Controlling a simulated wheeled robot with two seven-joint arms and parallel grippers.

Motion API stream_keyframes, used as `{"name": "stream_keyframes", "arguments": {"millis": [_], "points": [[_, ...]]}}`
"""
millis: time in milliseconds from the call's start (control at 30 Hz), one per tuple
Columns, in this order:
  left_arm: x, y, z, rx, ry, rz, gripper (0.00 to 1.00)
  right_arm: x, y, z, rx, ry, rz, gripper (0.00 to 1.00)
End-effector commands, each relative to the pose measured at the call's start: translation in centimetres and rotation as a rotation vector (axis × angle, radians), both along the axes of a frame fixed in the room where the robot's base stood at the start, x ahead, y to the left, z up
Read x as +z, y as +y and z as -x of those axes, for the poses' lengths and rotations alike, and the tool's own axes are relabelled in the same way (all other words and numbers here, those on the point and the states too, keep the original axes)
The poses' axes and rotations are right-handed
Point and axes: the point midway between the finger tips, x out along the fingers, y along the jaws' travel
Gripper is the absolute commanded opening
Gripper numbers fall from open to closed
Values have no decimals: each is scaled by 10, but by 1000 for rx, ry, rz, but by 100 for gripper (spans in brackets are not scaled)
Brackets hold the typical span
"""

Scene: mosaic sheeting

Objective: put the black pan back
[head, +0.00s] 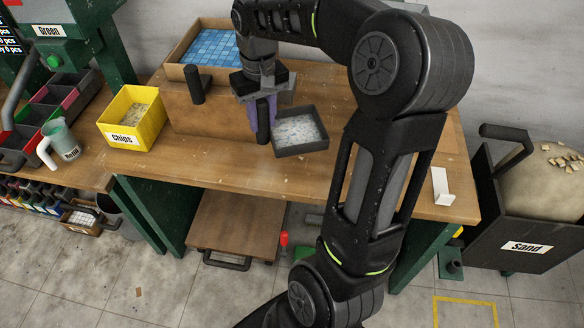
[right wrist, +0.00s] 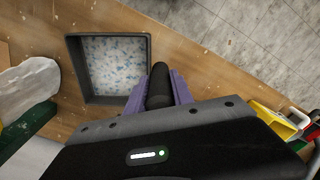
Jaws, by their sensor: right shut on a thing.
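The black pan (head: 301,151) is a square, dark tray with a stub handle, and pale blue-and-white chips cover its floor. My right gripper (head: 262,112) comes down from above, and its purple fingers are shut on the pan's black handle. In the right wrist view the fingers (right wrist: 160,88) lie on both sides of the handle, with the pan (right wrist: 149,45) beyond them. The pan looks level, at or just above the wooden bench (head: 240,172); I cannot tell whether it touches. My left gripper is not in view.
A wooden box (head: 205,108) with blue tiles on top and a black handle stands behind left. A yellow Chips bin (head: 146,139) and a jug (head: 62,143) are further left. A white bracket (head: 441,187) lies at right. The bench front is clear. A Sand bin (head: 520,220) stands right.

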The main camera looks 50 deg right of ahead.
Motion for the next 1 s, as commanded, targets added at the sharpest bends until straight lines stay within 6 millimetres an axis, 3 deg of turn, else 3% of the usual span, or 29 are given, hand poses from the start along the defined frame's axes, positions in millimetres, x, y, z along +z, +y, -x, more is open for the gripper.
{"name": "stream_keyframes", "arguments": {"millis": [100,467,800,1000], "points": [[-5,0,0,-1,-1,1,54,-1,-9,9,-22,8,18,0],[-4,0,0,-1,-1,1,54,-3,-10,9,-23,11,18,0],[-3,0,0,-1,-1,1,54,-55,-9,10,-24,12,17,0],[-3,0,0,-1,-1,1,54,-63,-10,9,-23,9,19,0]]}}
